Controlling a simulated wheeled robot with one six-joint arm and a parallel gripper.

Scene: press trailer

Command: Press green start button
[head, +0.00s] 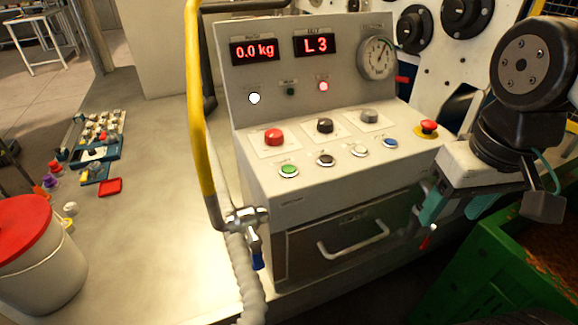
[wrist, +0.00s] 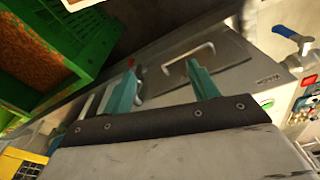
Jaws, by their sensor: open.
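The green start button (head: 289,170) is at the left end of the front row of buttons on the grey control console (head: 262,179). It shows uncovered in the head view, with nothing touching it. My gripper (head: 430,214) hangs to the right of the console, lower than the button row and well apart from the green button. Its two teal fingers are spread with nothing between them, as the wrist view also shows (wrist: 160,82). In the wrist view the console's drawer front (wrist: 200,60) lies beyond the fingers.
A red emergency knob (head: 428,127) stands at the console's right end. Red, black and grey knobs sit behind the button row. A yellow pipe with a blue-handled valve (head: 257,252) rises at the console's front left. A drawer handle (head: 352,241) juts out below. A green crate (head: 490,270) is below my gripper.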

